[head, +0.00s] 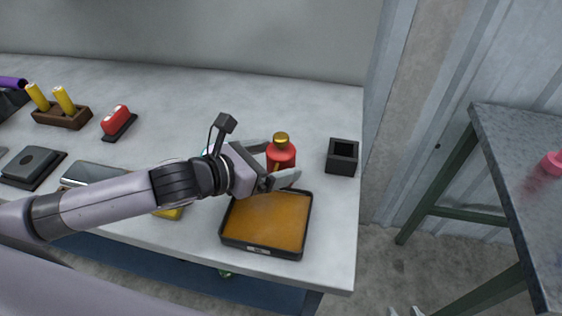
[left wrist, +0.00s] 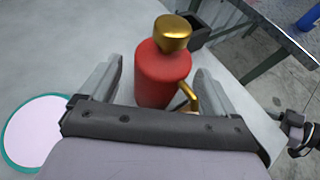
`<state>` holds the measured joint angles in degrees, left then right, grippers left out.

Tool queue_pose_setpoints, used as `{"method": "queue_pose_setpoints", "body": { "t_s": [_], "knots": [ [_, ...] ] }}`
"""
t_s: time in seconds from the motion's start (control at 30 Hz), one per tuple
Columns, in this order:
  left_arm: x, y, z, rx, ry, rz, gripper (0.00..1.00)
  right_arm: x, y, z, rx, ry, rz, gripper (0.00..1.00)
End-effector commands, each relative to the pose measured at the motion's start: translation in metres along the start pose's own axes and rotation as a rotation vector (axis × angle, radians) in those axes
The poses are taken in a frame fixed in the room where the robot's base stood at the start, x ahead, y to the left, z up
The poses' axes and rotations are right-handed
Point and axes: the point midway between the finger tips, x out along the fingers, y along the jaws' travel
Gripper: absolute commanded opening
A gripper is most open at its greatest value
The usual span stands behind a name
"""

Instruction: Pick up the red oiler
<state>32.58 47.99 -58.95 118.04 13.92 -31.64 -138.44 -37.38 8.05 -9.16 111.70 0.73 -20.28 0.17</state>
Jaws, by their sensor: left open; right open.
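The red oiler (head: 281,156) stands upright on the light table behind the brown tray. It has a gold cap and a small gold spout. My left gripper (head: 275,162) is open, with its fingers on either side of the oiler. In the left wrist view, the oiler (left wrist: 161,76) stands between the two spread fingers (left wrist: 158,88), with a gap visible on the left side. Contact on the right side, near the spout, cannot be told. The oiler's lower part is partly hidden by my gripper. My right gripper (head: 405,311) shows only its tips at the bottom edge, apart and empty.
A black-rimmed tray (head: 309,222) with a brown inside lies just in front of the oiler. A black square holder (head: 343,157) stands to its right, near the table's right edge. A red-topped block (head: 116,121) and yellow-handled tools (head: 64,101) lie left. A second table (head: 525,165) stands right.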

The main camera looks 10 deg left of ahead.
Motion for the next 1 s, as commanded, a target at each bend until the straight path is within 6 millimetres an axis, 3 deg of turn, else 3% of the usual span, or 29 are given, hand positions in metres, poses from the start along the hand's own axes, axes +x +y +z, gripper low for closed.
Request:
{"method": "queue_pose_setpoints", "body": {
  "t_s": [0.2,0.5,0.53,0.57,0.7,0.77,0.8,1.0],
  "knots": [
    [0.023,-0.001,0.000,0.000,-0.001,0.000,0.90,-0.001,0.000,-0.001,0.000,0.000,0.000,0.43],
    [0.027,-0.001,0.000,0.001,0.000,0.000,0.90,0.000,0.000,-0.001,0.000,0.001,0.000,0.43],
    [0.026,-0.001,0.000,0.001,0.000,0.000,0.87,0.000,0.000,-0.001,0.000,0.001,0.000,0.43],
    [0.026,-0.001,0.000,0.001,0.000,0.000,0.77,0.000,0.000,-0.002,0.000,0.001,0.000,0.43],
    [0.026,-0.001,0.000,0.001,0.000,0.000,0.31,0.000,0.000,-0.002,0.000,0.002,0.001,0.43],
    [0.026,-0.001,0.001,0.002,-0.002,0.000,0.30,0.000,0.000,-0.002,0.000,0.002,0.001,0.43],
    [0.026,-0.001,0.001,0.001,-0.002,0.000,0.24,0.000,0.000,-0.002,0.000,0.002,0.001,0.43],
    [0.026,-0.001,0.001,0.002,-0.002,0.000,0.24,0.000,0.001,-0.002,0.000,0.003,0.001,0.43]
  ]
}}
